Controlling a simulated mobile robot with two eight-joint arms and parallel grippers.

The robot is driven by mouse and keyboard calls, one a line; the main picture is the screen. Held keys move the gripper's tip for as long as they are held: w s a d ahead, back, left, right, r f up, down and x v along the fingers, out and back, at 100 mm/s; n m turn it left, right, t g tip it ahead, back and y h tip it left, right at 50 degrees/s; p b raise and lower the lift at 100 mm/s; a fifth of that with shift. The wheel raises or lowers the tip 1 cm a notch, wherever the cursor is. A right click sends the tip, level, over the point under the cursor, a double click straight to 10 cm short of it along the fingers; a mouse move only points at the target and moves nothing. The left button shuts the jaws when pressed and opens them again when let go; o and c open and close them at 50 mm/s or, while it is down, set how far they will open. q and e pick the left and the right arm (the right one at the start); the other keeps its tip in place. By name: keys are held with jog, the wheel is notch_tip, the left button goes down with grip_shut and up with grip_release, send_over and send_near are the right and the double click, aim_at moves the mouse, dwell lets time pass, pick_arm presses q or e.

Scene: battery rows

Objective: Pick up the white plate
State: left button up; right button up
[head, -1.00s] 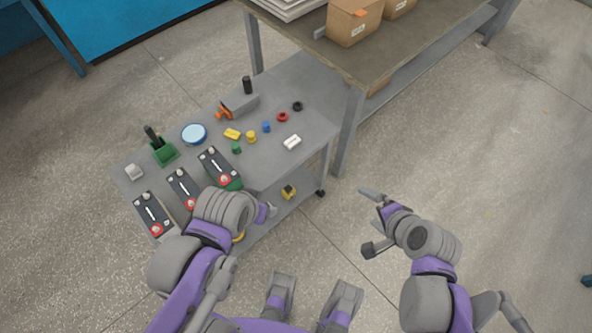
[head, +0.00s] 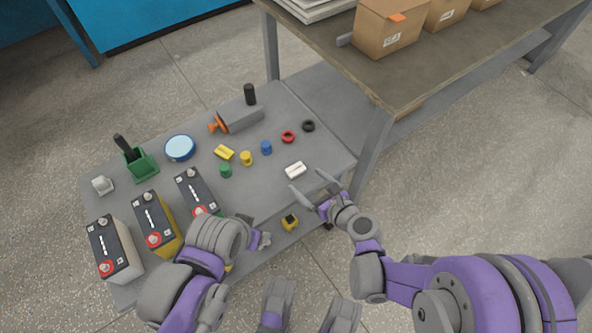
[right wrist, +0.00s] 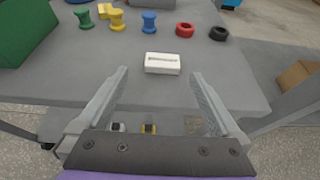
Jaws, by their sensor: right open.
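The white plate (head: 295,170) is a small flat white block with dark marking, lying near the right front edge of the grey table (head: 325,140). In the right wrist view the plate (right wrist: 162,63) lies just ahead of the fingertips, roughly centred between them. My right gripper (head: 310,184) is open and empty at the table's edge, close to the plate but apart from it; its two fingers also show in the right wrist view (right wrist: 160,74). My left gripper (head: 261,240) is mostly hidden by its own arm, near the table's front edge; its jaws are unclear.
Green (head: 225,171), yellow (head: 246,158) and blue (head: 266,147) spools and red (head: 288,136) and black (head: 308,126) rings lie behind the plate. Several batteries (head: 157,222) stand at left. A taller workbench (head: 400,75) with boxes stands at the back right.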

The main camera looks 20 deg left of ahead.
aim_at(295, 169)
jog(key=b+x, duration=0.1)
jog(key=x, duration=0.5)
jog(key=shift+w+d+r, duration=0.1)
jog(key=shift+w, duration=0.05)
jog(key=c, duration=1.3)
jog(key=shift+r, duration=0.1)
jog(key=shift+c, duration=0.2)
